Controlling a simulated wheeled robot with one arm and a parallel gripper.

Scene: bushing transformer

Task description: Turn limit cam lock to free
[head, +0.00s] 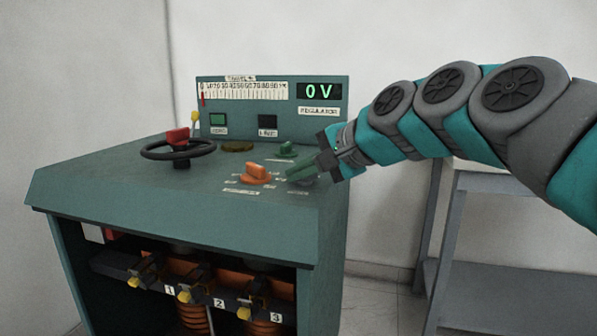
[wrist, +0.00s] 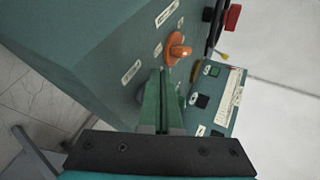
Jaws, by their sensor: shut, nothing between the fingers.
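The labels on the console top are too small to read, so I cannot tell which control is the limit cam lock. An orange knob (head: 256,174) stands on the sloped panel; it also shows in the wrist view (wrist: 178,50).
A black handwheel (head: 150,153) with a red block (head: 178,136) stands at the panel's left. The upright back panel (head: 228,100) carries a scale and a display (head: 319,91) reading 0 V. A grey table (head: 500,183) stands at right, under my arm.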

